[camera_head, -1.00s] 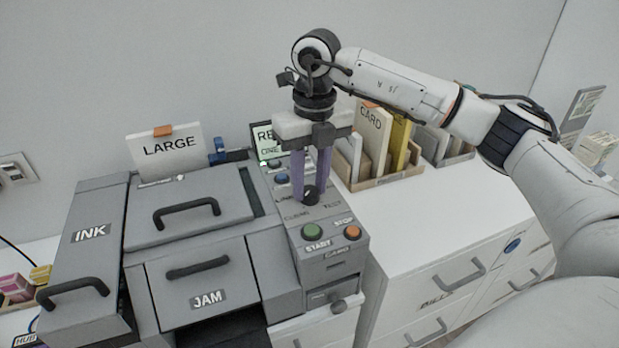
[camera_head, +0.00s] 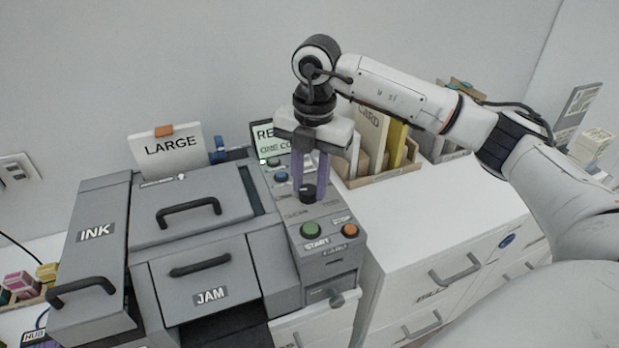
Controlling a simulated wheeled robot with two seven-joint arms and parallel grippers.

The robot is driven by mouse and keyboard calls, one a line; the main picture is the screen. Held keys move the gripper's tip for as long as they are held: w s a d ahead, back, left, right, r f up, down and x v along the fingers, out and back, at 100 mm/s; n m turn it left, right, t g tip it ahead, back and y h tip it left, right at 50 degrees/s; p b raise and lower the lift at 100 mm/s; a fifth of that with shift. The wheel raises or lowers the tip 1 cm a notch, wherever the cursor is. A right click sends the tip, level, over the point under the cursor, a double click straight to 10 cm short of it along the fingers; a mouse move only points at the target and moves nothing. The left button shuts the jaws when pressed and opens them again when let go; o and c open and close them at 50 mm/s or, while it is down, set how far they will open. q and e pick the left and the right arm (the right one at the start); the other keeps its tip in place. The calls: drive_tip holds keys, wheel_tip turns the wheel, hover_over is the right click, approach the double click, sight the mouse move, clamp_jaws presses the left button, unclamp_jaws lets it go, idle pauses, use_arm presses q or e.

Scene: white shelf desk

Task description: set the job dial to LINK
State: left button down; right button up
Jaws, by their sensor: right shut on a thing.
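The job dial (camera_head: 308,194) is a small black knob on the grey control panel, just above the green START button (camera_head: 312,230) and the orange STOP button (camera_head: 350,230). My right gripper (camera_head: 308,183) points down with its purple fingers shut on the dial. The fingers partly hide the dial's face and some labels around it. I cannot read which label the dial points to. A small screen (camera_head: 266,145) behind the gripper shows partly hidden text. My left gripper is not in view.
The grey machine with INK (camera_head: 95,232) and JAM (camera_head: 211,295) panels stands left of the control panel. A LARGE sheet (camera_head: 171,147) stands behind it. A file holder (camera_head: 385,177) with CARD sheets sits at the right rear.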

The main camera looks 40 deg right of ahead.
sight(312, 190)
drive_tip(key=shift+m, duration=1.1)
drive_tip(key=o, duration=1)
drive_tip(key=shift+o, duration=0.2)
wheel_tip(312, 190, up, 10)
drive_tip(key=shift+s+r, duration=0.15)
drive_tip(key=shift+s, duration=0.1)
drive_tip(key=shift+d, duration=0.1)
